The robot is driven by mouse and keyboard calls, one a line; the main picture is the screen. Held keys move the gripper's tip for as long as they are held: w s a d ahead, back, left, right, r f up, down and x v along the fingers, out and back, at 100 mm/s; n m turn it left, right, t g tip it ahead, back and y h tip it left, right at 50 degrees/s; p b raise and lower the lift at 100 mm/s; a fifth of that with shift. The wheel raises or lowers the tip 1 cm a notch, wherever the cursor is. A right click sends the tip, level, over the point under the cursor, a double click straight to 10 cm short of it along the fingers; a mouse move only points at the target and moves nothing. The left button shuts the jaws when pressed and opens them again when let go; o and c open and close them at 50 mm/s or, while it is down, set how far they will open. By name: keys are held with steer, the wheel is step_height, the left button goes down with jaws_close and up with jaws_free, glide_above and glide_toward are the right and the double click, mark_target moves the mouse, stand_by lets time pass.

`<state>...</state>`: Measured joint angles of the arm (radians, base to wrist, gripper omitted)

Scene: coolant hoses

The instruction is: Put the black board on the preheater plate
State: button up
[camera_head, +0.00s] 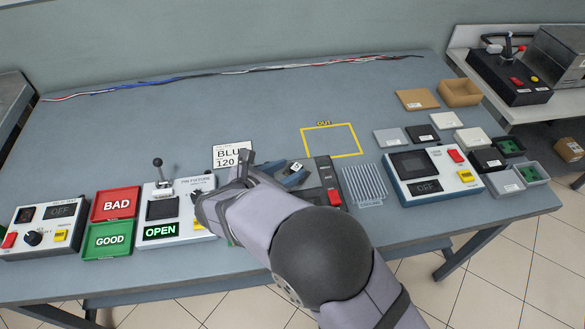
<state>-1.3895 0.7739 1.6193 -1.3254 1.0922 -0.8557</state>
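A flat black piece (422,132) with a small white label lies at the right of the table, between a grey and a white piece. It may be the black board. A black box-like piece (488,160) lies nearer, beside the right-hand device. That device (430,175) has a dark square plate on top, a display reading OFF, and red and yellow buttons. I cannot tell whether it is the preheater. My gripper (240,173) is left of centre by the BLU 120 card, far from the black pieces. My arm hides most of it, and its opening is unclear.
A grey ribbed rack (365,185) and a dark unit with a red button (328,182) stand right of my arm. A fixture showing OPEN (165,212), a red BAD tray (116,204) and a green GOOD tray (108,240) are left. A yellow OUT outline (359,153) encloses bare table.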

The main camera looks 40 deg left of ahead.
steer(key=b+v, duration=0.1)
steer(key=v, duration=0.8)
steer(key=shift+w, duration=0.1)
